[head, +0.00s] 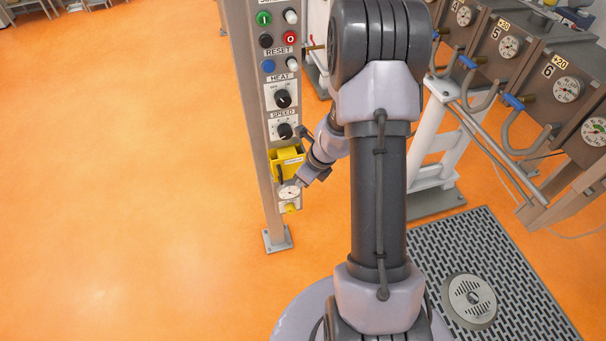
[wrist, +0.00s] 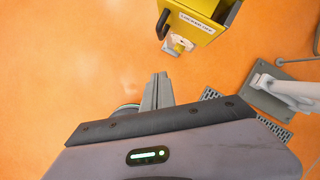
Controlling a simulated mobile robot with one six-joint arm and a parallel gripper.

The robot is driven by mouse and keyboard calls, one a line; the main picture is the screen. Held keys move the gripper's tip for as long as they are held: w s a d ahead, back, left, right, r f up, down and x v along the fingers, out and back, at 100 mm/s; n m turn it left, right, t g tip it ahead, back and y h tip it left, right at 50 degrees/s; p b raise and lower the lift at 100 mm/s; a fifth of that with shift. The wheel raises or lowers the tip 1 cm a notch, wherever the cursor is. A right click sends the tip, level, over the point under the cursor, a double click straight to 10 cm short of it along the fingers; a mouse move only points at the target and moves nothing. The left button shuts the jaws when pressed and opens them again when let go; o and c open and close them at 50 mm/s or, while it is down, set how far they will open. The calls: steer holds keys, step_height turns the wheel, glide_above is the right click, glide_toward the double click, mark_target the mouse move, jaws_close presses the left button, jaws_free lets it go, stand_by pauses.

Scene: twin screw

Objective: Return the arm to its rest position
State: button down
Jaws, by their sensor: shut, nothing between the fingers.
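My gripper (wrist: 157,92) is shut and empty in the wrist view, its fingers together over the orange floor. In the head view my gripper (head: 303,176) is at the lower part of the grey control panel post (head: 261,190), near the yellow lockout box (head: 284,162) and the small gauge below it. My arm reaches forward down the middle of the head view and hides part of the scene behind it. In the wrist view the yellow box (wrist: 205,22) with a dark handle lies ahead of the fingers, apart from them.
The control panel carries a black heat knob (head: 283,98), a speed knob (head: 285,131) and several buttons. Grey gauge units (head: 555,85) with blue-handled hoses stand at the right. A floor grate (head: 525,290) lies at lower right. The orange floor (head: 120,170) at left is clear.

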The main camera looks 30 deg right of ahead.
steer(key=a+r+n+p, duration=0.1)
steer(key=a+r+n, duration=0.4)
steer(key=r, duration=0.4)
steer(key=a+r+n+p, duration=0.1)
steer(key=a+r+n, duration=0.35)
steer(key=r, duration=0.55)
steer(key=s+a+r+n, duration=0.6)
steer(key=s+n, duration=0.3)
steer(key=s+a+r+n+t, duration=0.1)
steer(key=s+a+r+n, duration=0.5)
steer(key=s+n, duration=0.3)
steer(key=shift+r+t+b, duration=0.25)
steer(key=shift+t+b, duration=0.05)
steer(key=shift+b, duration=0.15)
